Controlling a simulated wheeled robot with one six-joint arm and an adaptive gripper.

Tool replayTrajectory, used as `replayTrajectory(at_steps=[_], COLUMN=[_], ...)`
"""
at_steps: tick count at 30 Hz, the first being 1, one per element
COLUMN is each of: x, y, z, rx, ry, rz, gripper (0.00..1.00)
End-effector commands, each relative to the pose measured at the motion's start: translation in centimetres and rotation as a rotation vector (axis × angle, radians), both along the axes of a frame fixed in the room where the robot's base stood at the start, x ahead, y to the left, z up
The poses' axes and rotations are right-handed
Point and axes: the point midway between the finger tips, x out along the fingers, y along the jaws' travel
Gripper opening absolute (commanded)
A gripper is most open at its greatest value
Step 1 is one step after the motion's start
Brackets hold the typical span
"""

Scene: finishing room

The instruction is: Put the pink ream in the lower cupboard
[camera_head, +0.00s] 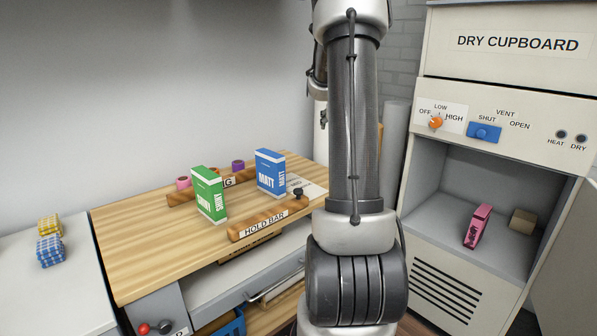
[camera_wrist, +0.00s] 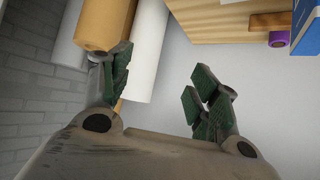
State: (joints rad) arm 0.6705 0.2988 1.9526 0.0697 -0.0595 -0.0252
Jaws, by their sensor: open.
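The pink ream (camera_head: 478,226) stands on edge, slightly tilted, on the floor of the open lower compartment of the dry cupboard (camera_head: 429,214) in the head view. It is apart from my gripper. My gripper (camera_wrist: 158,92) shows in the wrist view with its dark green-padded fingers spread and nothing between them. The head view does not clearly show my gripper; my arm rises through the middle and hides part of the scene.
A tan block (camera_head: 523,221) sits right of the ream. A grey door panel (camera_head: 575,285) stands at the cupboard's right. The wooden bench (camera_head: 130,235) holds a green box (camera_head: 209,194) and a blue box (camera_head: 270,172). Rolls (camera_wrist: 105,22) are near my gripper.

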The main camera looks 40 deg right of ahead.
Motion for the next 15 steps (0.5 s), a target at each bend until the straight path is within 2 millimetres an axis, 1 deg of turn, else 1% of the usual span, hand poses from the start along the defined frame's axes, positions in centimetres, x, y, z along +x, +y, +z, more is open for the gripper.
replayTrajectory(at_steps=[1,2,3,5,6,8,9,11,12,14,15], x=[0.0,-0.4,-1.1,-3.0,-4.6,-7.5,-9.7,-13.2,-15.6,-18.9,-21.0], y=[5.1,8.0,11.8,17.2,20.6,25.3,28.2,31.9,33.9,36.2,37.4], z=[2.2,3.1,4.0,5.2,5.7,6.1,6.2,6.1,5.8,5.2,4.7], rx=[0.02,0.037,0.058,0.085,0.102,0.123,0.134,0.148,0.156,0.163,0.167], ry=[0.026,0.05,0.083,0.133,0.169,0.226,0.264,0.321,0.358,0.411,0.443], rz=[0.068,0.105,0.155,0.229,0.277,0.349,0.396,0.463,0.504,0.557,0.588], gripper=[0.61,0.61,0.61,0.61,0.61,0.61,0.61,0.61,0.61,0.61,0.61])
